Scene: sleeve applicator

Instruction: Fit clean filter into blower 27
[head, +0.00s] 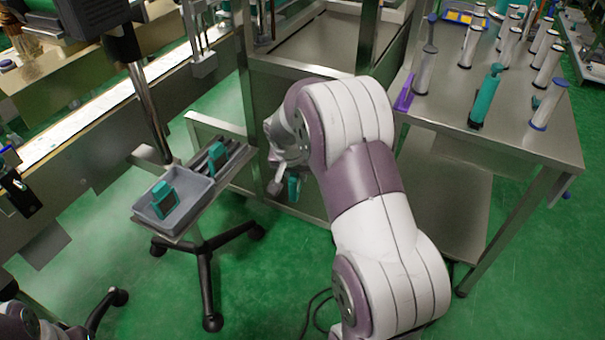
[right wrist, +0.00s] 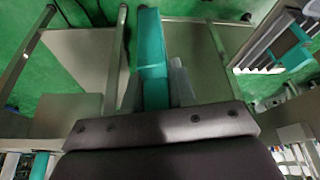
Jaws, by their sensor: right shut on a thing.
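My right gripper (head: 279,184) is shut on a teal filter-like piece (head: 293,188), held in the air right of the small stand. In the right wrist view the teal piece (right wrist: 151,60) sticks out from between the grey fingers of that gripper (right wrist: 156,92). A similar teal piece (head: 164,199) sits in a grey tray (head: 178,222) on the stand. Another (head: 216,158) stands in a dark slotted rack (head: 234,155) behind the tray. No number 27 is readable, so I cannot tell which unit is the blower. My left gripper is not in view.
A steel table (head: 500,132) at the right holds several white and teal cylinders and a purple item (head: 404,97). A steel frame (head: 290,68) stands behind my right arm. A conveyor line (head: 70,125) runs along the left. Green floor (head: 265,285) is open right of the stand's black legs.

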